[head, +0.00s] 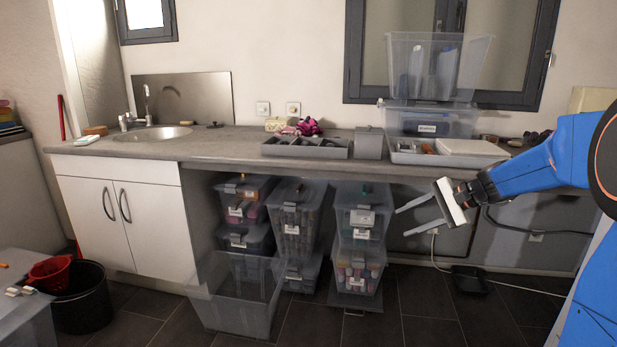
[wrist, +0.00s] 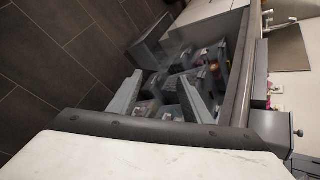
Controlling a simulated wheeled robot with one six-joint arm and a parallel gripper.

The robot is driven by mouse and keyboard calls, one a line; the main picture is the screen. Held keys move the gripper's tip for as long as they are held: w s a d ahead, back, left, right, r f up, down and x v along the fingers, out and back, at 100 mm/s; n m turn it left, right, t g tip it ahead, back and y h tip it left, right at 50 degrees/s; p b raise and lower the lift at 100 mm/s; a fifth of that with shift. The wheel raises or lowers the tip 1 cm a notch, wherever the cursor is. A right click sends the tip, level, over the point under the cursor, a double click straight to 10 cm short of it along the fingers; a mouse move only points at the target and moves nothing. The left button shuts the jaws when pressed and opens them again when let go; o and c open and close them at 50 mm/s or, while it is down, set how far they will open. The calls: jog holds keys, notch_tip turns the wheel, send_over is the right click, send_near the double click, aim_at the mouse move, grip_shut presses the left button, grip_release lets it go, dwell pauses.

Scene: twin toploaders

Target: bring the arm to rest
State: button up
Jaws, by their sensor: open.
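My gripper (head: 418,216) is at the right of the head view, in front of the counter and a little below its front edge. Its two long grey fingers point left and stand apart, with nothing between them. My blue arm reaches in from the right edge. In the wrist view my gripper (wrist: 158,97) shows with its fingers spread, and the bins under the counter lie beyond them.
A grey counter (head: 215,147) with a sink runs along the wall. Stacked clear bins (head: 361,212) stand under it, left of my gripper. An empty clear bin (head: 238,297) sits on the dark tiled floor (head: 400,315). A black bucket (head: 84,305) stands at left.

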jog(key=s+f+n+h, duration=0.3)
jog(key=s+n+h, duration=0.1)
jog(key=s, duration=1.4)
jog(key=s+f+n+h, duration=0.3)
jog(key=s+n, duration=0.4)
jog(key=s, duration=1.2)
jog(key=shift+s+a+h, duration=0.3)
jog(key=shift+a+h, duration=0.05)
jog(key=shift+h, duration=0.55)
jog(key=shift+s+d+f, duration=0.2)
jog(key=shift+s+d, duration=0.1)
jog(key=shift+s, duration=0.2)
jog(key=shift+c, duration=0.2)
